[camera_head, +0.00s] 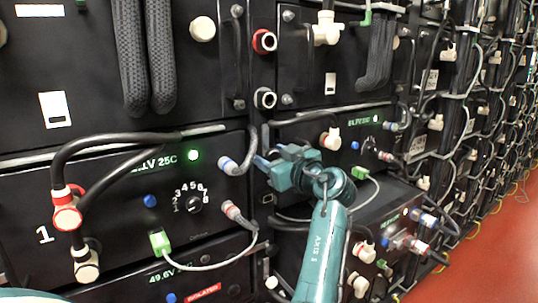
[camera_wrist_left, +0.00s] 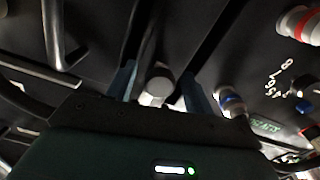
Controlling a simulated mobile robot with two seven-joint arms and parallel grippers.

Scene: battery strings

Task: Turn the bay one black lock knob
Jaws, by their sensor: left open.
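The bay marked 1 (camera_head: 45,235) is a black panel at left in the head view. Its black numbered rotary knob (camera_head: 194,204) sits right of a blue button. At its lower left are a red-collared white connector (camera_head: 66,218) and a black-collared white one (camera_head: 87,266). I cannot tell which part is the lock knob. My left gripper (camera_head: 263,165) is open, at the bay's right edge near a blue-ringed plug (camera_head: 228,165). In the left wrist view, a pale round-ended fitting (camera_wrist_left: 157,86) shows between the open fingers (camera_wrist_left: 160,92); contact is unclear. My right gripper is not in view.
A grey cable with a green plug (camera_head: 159,241) loops below the knob. Black handles and thick cables (camera_head: 145,50) hang above. More wired racks (camera_head: 470,90) run along the right. The red floor (camera_head: 490,255) is clear.

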